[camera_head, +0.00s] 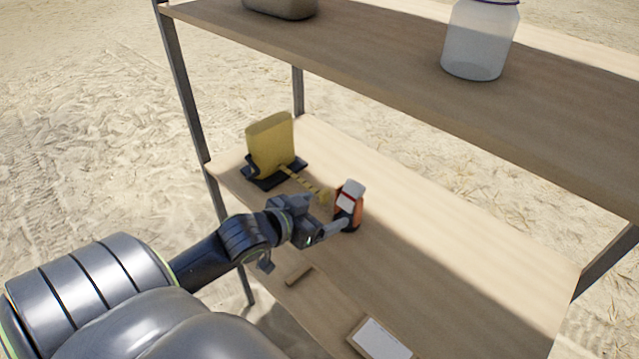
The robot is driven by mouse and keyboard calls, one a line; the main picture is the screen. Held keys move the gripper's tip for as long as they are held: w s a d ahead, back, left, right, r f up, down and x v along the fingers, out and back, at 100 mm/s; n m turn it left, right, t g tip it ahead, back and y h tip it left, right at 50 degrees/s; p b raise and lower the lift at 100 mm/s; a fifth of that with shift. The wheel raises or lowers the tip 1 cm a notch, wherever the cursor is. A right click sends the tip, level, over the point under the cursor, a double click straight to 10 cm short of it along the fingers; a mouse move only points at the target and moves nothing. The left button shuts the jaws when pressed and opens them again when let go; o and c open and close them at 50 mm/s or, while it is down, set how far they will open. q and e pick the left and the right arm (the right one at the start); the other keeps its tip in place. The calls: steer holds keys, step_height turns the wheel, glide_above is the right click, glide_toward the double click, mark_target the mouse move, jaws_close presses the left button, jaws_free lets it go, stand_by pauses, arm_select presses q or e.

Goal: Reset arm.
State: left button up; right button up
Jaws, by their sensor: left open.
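My left arm comes in from the lower left and reaches over the lower shelf. My left gripper (335,215) is open, with its fingertips close beside a small orange, black and white bottle-like object (350,197) that stands upright on the shelf. I cannot tell whether the fingers touch it. Part of the object's lower left side is hidden by the gripper. My right gripper is not in view.
The lower shelf (450,260) also holds a yellow block on a dark stand (270,145), a small brown piece (299,274) and a white-faced frame (380,340). The upper shelf (400,60) overhangs, with a jar (480,40). Metal posts (185,85) stand left. The shelf's right side is clear.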

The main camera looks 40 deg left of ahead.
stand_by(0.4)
arm_select(q)
steer(key=s+f+g, duration=0.1)
steer(key=s+f, duration=0.1)
steer(key=s+f+g+y, duration=0.1)
steer(key=s+f, duration=0.2)
steer(key=s+f+n+g+y, duration=0.1)
steer(key=s+f, duration=0.1)
steer(key=shift+s+d+f+g, duration=0.25)
steer(key=shift+f+g, duration=0.1)
steer(key=shift+g, duration=0.05)
steer(key=s+d+f+g+y, duration=0.1)
steer(key=s+f+g, duration=0.2)
steer(key=s, duration=0.4)
steer(key=s+d+f+g, duration=0.2)
steer(key=s+f+g, duration=0.1)
steer(key=s, duration=0.3)
step_height(320, 180, down, 27)
steer(key=a+g+b, duration=0.1)
steer(key=a+b, duration=0.1)
steer(key=s+d+f+g+b, duration=0.1)
steer(key=s+f, duration=1.4)
steer(key=f, duration=0.1)
steer(key=shift+d+f+n+h, duration=0.2)
steer(key=shift+n+h, duration=0.1)
steer(key=shift+h, duration=0.1)
